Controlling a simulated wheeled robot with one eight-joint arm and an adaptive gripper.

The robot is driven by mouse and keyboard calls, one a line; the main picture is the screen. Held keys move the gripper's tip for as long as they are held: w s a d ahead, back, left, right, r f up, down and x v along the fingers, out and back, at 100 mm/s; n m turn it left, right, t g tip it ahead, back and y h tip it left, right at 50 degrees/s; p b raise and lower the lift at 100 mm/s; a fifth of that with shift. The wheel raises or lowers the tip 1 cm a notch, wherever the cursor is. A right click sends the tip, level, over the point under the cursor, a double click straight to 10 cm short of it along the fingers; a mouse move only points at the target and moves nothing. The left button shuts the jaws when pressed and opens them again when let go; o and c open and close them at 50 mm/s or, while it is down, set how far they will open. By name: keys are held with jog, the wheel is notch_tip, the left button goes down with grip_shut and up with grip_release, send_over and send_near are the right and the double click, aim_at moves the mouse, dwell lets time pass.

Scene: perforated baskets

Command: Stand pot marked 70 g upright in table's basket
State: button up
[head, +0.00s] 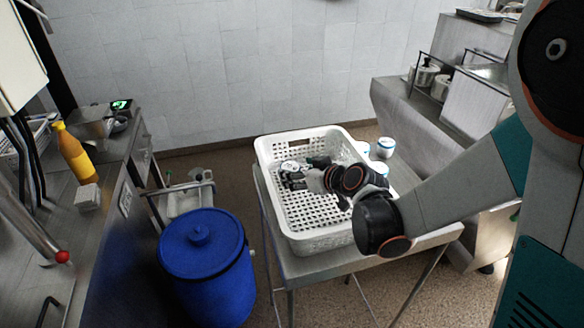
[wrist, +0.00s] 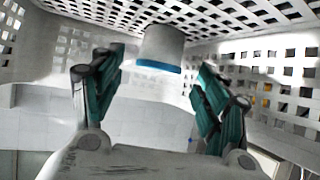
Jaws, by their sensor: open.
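A white pot with a blue band (wrist: 163,47) is inside the white perforated basket (head: 315,240) on the table. It also shows in the head view (head: 289,166) near the basket's left side. The wrist picture appears upside down; the pot looks upright, its base toward the basket floor (wrist: 205,17). My gripper (wrist: 160,65) is open, with a finger on each side of the pot and visible gaps between. In the head view my gripper (head: 301,174) is low inside the basket, beside the pot. No weight marking is readable.
More white-and-blue pots (head: 385,147) stand on the table right of the basket, partly behind my arm. A blue lidded bin (head: 205,265) stands left of the table. A counter with a yellow bottle (head: 76,157) is at left. A stepped steel unit (head: 425,115) is at right.

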jog(key=p+v, duration=0.1)
jog(key=v, duration=0.5)
jog(key=shift+s+d+r, duration=0.1)
jog(key=shift+s+d, duration=0.05)
